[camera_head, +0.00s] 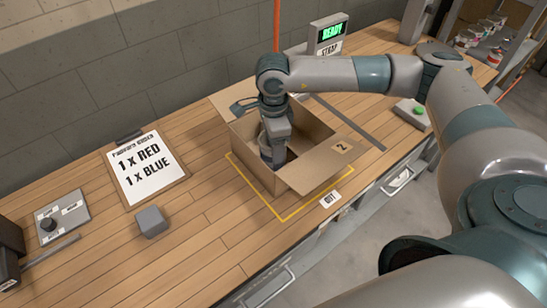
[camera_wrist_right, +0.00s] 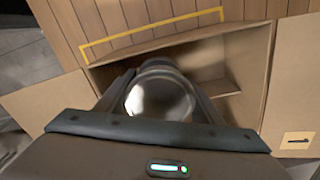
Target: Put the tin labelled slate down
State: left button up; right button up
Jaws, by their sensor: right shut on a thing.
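My right gripper (camera_head: 272,157) reaches down into an open cardboard box (camera_head: 252,172) on the workbench. In the right wrist view its fingers close around a tin (camera_wrist_right: 160,97) with a round, shiny metal top. The tin is inside the box opening; its label is not visible, so I cannot read slate on it. I cannot tell whether its base touches the box floor. In the head view the gripper and box walls mostly hide the tin. My left gripper is not in view.
The box stands within a yellow outline (camera_head: 240,180), flaps spread. An order board (camera_head: 143,170) reads 1 x red, 1 x blue. Several tins (camera_head: 482,33) stand far right.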

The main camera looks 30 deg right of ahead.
jog(key=shift+f, duration=0.15)
jog(key=shift+f, duration=0.3)
notch_tip(320, 180, down, 3)
jog(key=shift+p, duration=0.7)
jog(key=shift+f, duration=0.3)
jog(key=shift+f+b, duration=0.2)
jog(key=shift+b, duration=0.1)
jog(key=o, duration=1.3)
